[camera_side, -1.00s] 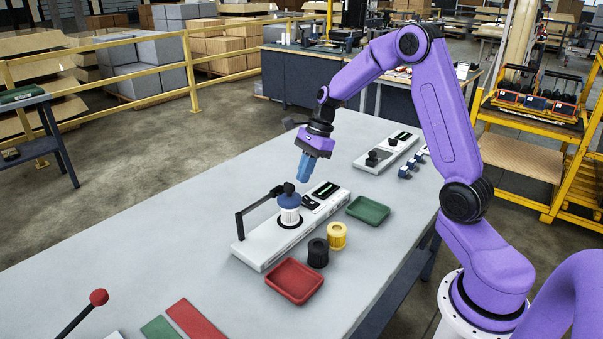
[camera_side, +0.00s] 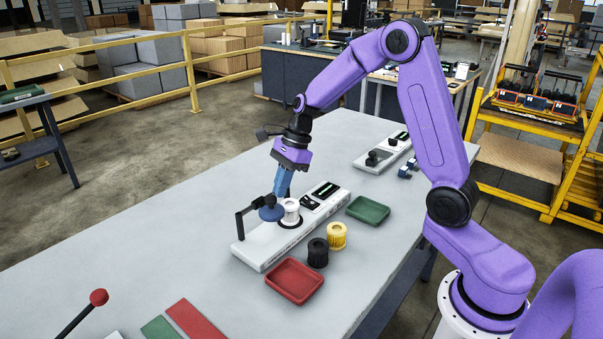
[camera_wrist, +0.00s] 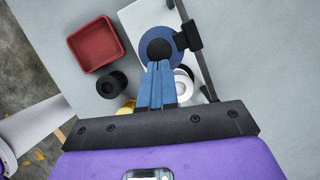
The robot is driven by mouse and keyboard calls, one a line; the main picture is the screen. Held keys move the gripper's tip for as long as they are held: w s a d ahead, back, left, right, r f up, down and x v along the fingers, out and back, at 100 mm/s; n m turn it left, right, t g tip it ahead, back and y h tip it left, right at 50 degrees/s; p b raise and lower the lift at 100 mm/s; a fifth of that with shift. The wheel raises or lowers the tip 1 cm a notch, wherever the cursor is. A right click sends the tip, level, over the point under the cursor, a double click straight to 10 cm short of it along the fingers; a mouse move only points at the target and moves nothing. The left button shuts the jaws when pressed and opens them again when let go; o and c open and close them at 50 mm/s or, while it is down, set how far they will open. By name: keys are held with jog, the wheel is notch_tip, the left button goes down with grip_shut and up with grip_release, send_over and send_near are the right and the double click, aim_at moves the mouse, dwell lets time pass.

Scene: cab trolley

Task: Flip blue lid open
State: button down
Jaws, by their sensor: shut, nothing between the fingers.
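The blue lid (camera_side: 270,209) is a round disc beside the white cylinder (camera_side: 290,211), on its left, clear of the cylinder's top, which is uncovered. In the wrist view the lid (camera_wrist: 160,47) shows a dark round centre and sits by a black block on a black arm (camera_wrist: 196,55). My gripper (camera_side: 279,194) is shut with its blue fingers pointing down at the lid's edge. In the wrist view the fingertips (camera_wrist: 158,66) overlap the lid's near side; I cannot tell whether they touch. The fingers partly hide the white cylinder (camera_wrist: 184,84).
A red tray (camera_side: 294,282), a black cylinder (camera_side: 318,253) and a yellow one (camera_side: 337,236) stand in front of the white base (camera_side: 262,256). A green tray (camera_side: 367,210) lies to the right. A black bracket arm (camera_side: 240,225) rises at the base's left end.

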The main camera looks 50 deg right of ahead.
jog(key=shift+a, duration=1.25)
jog(key=shift+d, duration=0.1)
jog(key=shift+s+d, duration=0.1)
jog(key=shift+d, duration=0.2)
jog(key=s+d+r, duration=0.2)
jog(key=d+r, duration=0.4)
jog(key=r, duration=0.3)
jog(key=shift+d+r, duration=0.15)
jog(key=shift+d, duration=0.15)
